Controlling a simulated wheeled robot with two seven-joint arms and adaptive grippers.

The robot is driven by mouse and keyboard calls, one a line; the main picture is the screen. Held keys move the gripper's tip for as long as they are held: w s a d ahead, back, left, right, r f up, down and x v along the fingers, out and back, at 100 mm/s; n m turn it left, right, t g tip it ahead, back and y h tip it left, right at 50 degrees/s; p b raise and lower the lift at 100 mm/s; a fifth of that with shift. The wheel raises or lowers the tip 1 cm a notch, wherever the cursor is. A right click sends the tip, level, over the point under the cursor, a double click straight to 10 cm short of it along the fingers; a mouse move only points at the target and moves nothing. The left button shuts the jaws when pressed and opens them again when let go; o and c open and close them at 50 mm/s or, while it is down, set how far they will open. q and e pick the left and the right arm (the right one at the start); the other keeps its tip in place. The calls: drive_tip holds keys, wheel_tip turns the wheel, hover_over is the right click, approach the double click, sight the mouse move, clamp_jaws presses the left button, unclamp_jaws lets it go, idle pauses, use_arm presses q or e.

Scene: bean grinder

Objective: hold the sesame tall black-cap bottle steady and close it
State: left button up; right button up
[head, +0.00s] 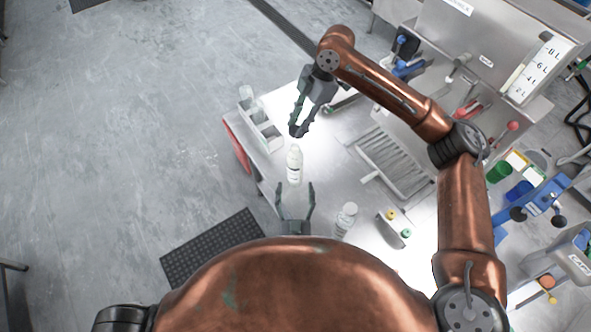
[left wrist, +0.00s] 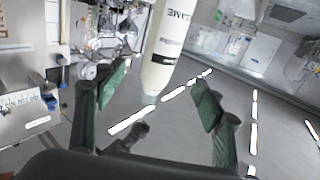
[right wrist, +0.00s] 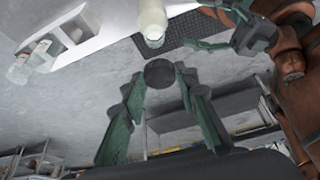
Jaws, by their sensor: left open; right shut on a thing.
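The white sesame bottle (head: 294,165) stands uncapped near the table's left edge in the head view. Its label shows in the left wrist view (left wrist: 170,35), and its bare neck in the right wrist view (right wrist: 152,38). My right gripper (head: 298,131) is shut on the black cap (right wrist: 160,73). The cap is held apart from the bottle, beyond it in the head view.
A second pale bottle (head: 346,215) stands right of my left gripper. A grey tray with jars (head: 270,143) is at the table's far left. A ribbed metal rack (head: 395,165) and a small block with yellow and green knobs (head: 393,232) lie to the right. A black mat (head: 212,250) is on the floor.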

use_arm(q)
drive_tip(key=w, duration=1.1)
drive_tip(key=shift+w, duration=0.1)
clamp_jaws()
use_arm(e)
hover_over(298, 145)
drive_tip(key=shift+f, duration=2.5)
